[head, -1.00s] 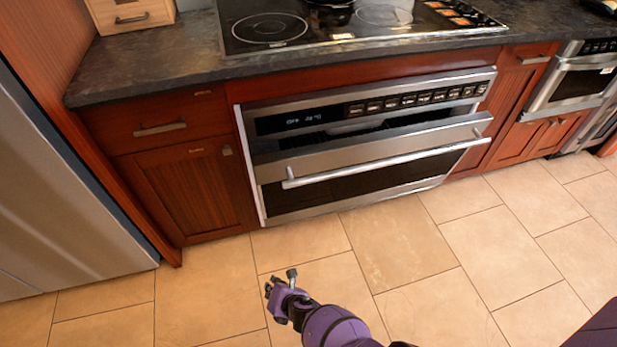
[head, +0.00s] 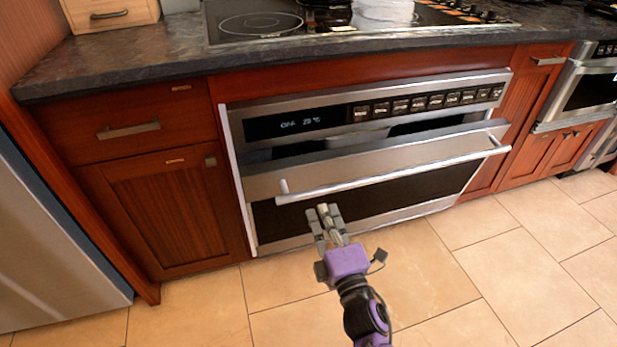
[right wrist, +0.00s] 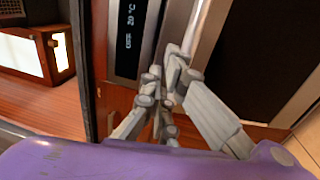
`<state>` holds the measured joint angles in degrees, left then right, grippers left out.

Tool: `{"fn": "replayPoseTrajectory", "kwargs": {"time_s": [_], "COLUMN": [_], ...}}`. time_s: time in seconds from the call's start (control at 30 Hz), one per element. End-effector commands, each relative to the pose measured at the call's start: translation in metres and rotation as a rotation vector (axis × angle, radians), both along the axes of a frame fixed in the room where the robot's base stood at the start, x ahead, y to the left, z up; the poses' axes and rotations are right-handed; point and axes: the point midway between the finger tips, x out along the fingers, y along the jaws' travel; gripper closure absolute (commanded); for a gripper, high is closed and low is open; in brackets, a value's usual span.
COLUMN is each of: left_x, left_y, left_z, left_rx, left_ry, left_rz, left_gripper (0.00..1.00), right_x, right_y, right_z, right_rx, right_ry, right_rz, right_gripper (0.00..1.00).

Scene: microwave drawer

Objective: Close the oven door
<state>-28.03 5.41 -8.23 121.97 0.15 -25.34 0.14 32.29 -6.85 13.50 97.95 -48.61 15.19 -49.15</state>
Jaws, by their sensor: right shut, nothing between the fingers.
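The oven (head: 370,170) is set under the counter, with a lit display (head: 300,124) and a row of buttons. Its steel-framed door (head: 370,166) is tilted outward at the top, leaving a dark gap below the control panel. A long bar handle (head: 395,169) crosses the door. My right gripper (head: 326,212) is shut and empty, in front of the door's left half, just below the handle in the picture. Contact cannot be told. In the right wrist view, the gripper's fingers (right wrist: 168,75) are together beside the oven's display (right wrist: 131,30). My left gripper is not in view.
The stone counter (head: 120,62) carries a cooktop (head: 250,25) and a wooden box (head: 108,13). Wooden cabinets (head: 165,215) flank the oven. A steel appliance (head: 50,250) stands at left. The tiled floor (head: 520,265) in front is clear.

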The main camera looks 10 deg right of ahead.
Motion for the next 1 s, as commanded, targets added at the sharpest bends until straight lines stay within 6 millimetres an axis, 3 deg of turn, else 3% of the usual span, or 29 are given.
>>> {"fn": "replayPoseTrajectory", "kwargs": {"time_s": [0.3, 0.5, 0.7, 1.0], "left_x": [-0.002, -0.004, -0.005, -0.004], "left_y": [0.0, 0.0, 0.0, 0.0], "left_z": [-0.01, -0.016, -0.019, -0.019], "left_rx": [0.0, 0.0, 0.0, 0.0], "left_ry": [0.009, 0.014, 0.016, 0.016], "left_rz": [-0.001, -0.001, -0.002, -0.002], "left_gripper": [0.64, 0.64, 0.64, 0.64], "right_x": [0.068, 0.102, 0.117, 0.12], "right_y": [0.006, 0.008, 0.01, 0.01], "right_z": [0.009, 0.014, 0.016, 0.017], "right_rx": [-0.002, -0.001, -0.001, -0.001], "right_ry": [0.0, 0.002, 0.003, 0.003], "right_rz": [0.002, 0.001, 0.0, 0.0], "right_gripper": [1.0, 1.0, 1.0, 1.0]}}
